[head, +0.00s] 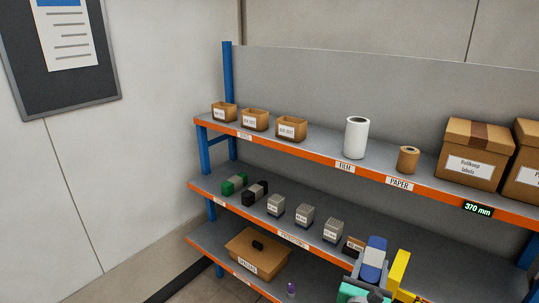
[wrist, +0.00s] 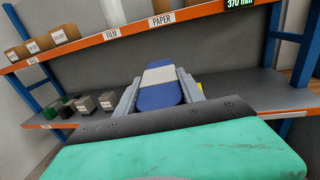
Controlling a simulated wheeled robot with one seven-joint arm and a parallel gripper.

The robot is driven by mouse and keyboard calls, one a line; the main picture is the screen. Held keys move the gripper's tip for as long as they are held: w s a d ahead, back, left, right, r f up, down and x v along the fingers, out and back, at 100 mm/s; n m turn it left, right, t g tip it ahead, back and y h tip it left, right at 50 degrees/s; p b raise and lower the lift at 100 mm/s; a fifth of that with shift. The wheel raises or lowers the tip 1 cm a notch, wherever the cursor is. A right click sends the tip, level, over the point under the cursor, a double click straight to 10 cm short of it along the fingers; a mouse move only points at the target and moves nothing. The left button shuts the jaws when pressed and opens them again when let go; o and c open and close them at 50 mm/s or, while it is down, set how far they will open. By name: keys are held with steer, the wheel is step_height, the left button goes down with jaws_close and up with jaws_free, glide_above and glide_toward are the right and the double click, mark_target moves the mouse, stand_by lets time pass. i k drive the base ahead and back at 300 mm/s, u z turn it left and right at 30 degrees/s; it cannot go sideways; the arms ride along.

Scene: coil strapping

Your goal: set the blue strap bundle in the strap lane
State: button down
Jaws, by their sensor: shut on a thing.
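The blue strap bundle (head: 376,244) has a pale band around its middle. My gripper (head: 372,262) is shut on it, in front of the middle shelf in the head view. In the wrist view the bundle (wrist: 160,96) stands between the two grey fingers of my gripper (wrist: 158,88). A green bundle (head: 234,184) and a black bundle (head: 255,193), each with a pale band, lie side by side at the left end of the middle shelf (head: 208,186). A front label near them is too small to read. My gripper is well to their right.
Several grey blocks (head: 304,213) and a small brown box (head: 353,245) stand right of the bundles. The upper shelf (head: 322,141) holds cartons and rolls. A lidded brown box (head: 258,253) sits below. A yellow piece (head: 398,268) is close right of my gripper.

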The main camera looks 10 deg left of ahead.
mark_target(218, 180)
steer(key=u, duration=0.65)
steer(key=i, duration=2)
steer(key=u, duration=1.05)
